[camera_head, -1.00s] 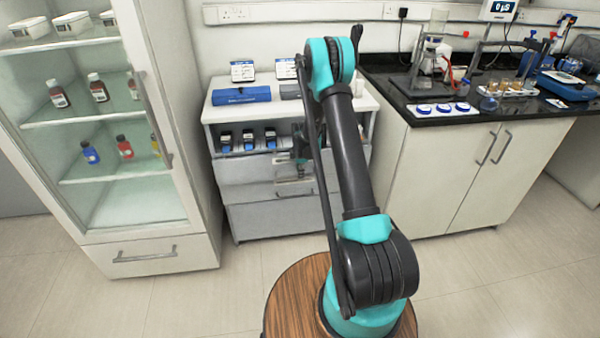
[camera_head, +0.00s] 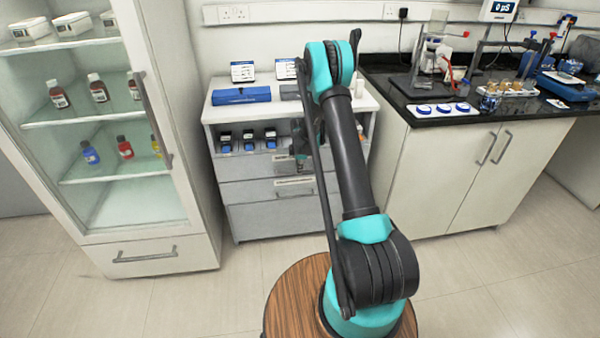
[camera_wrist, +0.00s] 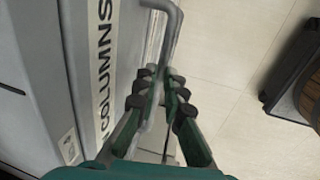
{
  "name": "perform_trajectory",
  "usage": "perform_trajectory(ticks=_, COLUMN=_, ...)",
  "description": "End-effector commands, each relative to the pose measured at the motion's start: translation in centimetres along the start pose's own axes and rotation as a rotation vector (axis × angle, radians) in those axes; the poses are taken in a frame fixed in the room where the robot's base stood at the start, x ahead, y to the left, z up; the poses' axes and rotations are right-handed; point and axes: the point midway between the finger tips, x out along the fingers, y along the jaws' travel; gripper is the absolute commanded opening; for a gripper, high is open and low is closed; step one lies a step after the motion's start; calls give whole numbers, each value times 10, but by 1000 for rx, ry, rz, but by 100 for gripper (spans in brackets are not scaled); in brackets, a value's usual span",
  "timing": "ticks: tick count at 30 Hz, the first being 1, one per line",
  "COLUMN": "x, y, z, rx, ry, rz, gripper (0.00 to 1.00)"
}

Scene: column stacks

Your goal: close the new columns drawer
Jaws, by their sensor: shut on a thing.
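The drawer (camera_head: 250,167) is the upper grey front of the white cabinet. In the head view its front looks about level with the drawer below; I cannot tell whether any gap is left. The wrist view shows the drawer front (camera_wrist: 40,75) close up, with a label (camera_wrist: 104,60) whose visible word is "COLUMNS". A grey bar handle (camera_wrist: 176,30) stands out from it. My gripper (camera_wrist: 160,85) is shut on the handle. In the head view my gripper (camera_head: 300,152) is at the drawer's right part, partly hidden by my arm.
Lower drawers (camera_head: 270,216) lie beneath. Small dark-and-blue items (camera_head: 248,140) stand on the open shelf above. A blue case (camera_head: 241,95) lies on the cabinet top. A glass-fronted cabinet (camera_head: 200,190) stands left and a black-topped bench (camera_head: 440,170) right.

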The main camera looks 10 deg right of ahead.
Motion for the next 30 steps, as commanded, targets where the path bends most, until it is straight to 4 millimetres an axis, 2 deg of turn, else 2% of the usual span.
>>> perform_trajectory(ticks=8, x=1, y=6, z=0, rx=0, ry=0, rz=6, gripper=0)
perform_trajectory(ticks=9, x=1, y=7, z=0, rx=0, ry=0, rz=7, gripper=13)
perform_trajectory(ticks=14, x=1, y=6, z=0, rx=0, ry=0, rz=5, gripper=31)
perform_trajectory(ticks=24, x=-1, y=5, z=0, rx=0, ry=0, rz=2, gripper=31)
perform_trajectory(ticks=30, x=-24, y=4, z=0, rx=0, ry=0, rz=2, gripper=31)
